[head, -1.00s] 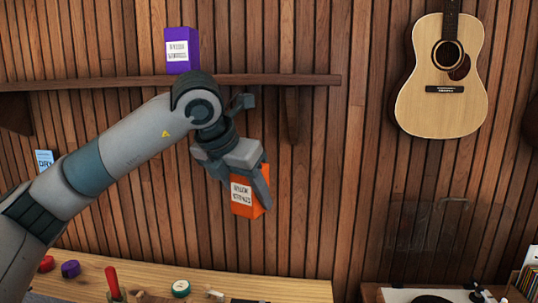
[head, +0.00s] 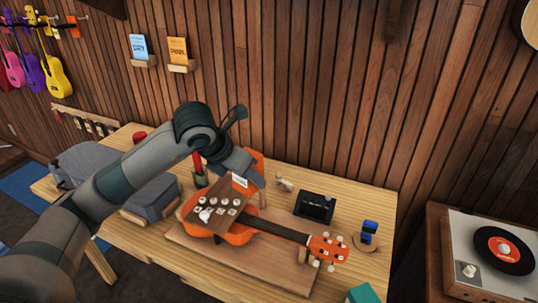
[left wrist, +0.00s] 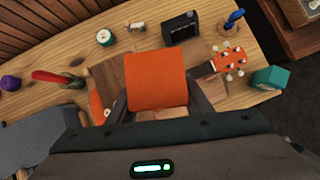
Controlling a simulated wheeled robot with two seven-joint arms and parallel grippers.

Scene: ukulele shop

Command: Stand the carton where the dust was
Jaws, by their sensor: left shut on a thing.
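The orange carton (head: 258,157) is in my left gripper (head: 247,172). In the head view the gripper hides much of it, and only an orange edge and part of its white label show. In the left wrist view the carton (left wrist: 157,80) fills the middle, with a finger of my left gripper (left wrist: 158,100) along each side. The gripper is shut on it. The carton appears above the workbench, in front of the ukulele body; its height is hard to tell. No dust shows in these frames. My right gripper is not in view.
An orange ukulele (head: 235,232) lies on a board on the workbench (head: 365,205). A black box (head: 314,207), a teal block (head: 362,294) and a grey case (head: 100,170) stand around it. Small wall ledges hold a blue card (head: 139,47) and an orange card (head: 178,51). A record player (head: 500,250) is at right.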

